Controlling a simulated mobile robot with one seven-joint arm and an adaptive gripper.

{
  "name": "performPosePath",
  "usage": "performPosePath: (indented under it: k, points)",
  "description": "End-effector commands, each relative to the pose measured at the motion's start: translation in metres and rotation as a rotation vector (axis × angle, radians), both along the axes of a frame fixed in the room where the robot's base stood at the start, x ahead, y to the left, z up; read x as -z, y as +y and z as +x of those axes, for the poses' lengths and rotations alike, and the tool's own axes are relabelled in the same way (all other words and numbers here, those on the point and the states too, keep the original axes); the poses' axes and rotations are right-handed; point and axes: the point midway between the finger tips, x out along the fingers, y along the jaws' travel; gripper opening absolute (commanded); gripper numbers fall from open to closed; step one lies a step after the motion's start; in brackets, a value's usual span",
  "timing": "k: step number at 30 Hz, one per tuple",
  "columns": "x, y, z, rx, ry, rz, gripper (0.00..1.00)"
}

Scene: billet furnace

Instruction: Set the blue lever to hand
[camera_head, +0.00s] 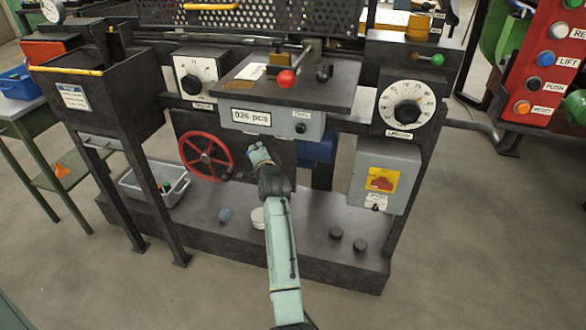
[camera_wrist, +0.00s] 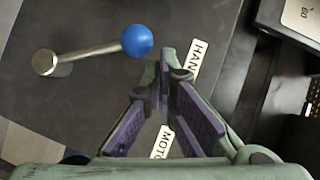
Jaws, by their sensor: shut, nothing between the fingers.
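The blue lever shows in the wrist view: a blue ball knob (camera_wrist: 137,40) on a metal rod (camera_wrist: 88,53) with its pivot at the left, on a dark panel. The rod points right and slightly up. A white label reading HAN (camera_wrist: 196,62), partly covered by a finger, is right of the knob; a label reading MOTO (camera_wrist: 162,141) is lower, between the fingers. My gripper (camera_wrist: 165,68) is shut and empty, its fingertips beside the knob to its lower right; I cannot tell if they touch. In the head view my gripper (camera_head: 257,152) is before the machine; the lever cannot be made out.
A red handwheel (camera_head: 207,156) is left of my gripper. A counter box (camera_head: 270,122) and a shelf with a red-knobbed lever (camera_head: 287,79) are above it. A grey switch box (camera_head: 385,174) is at right. A crate (camera_head: 152,184) stands lower left. The front floor is clear.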

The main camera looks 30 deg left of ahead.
Motion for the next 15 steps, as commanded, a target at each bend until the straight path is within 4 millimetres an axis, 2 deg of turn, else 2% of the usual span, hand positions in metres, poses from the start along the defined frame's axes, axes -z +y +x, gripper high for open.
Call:
performPosePath:
  k: [10,15]
  points:
    - [0.0,-0.002,-0.001,0.0,0.0,0.0,0.0]
    - [-0.003,-0.015,-0.014,0.001,-0.001,0.001,0.0]
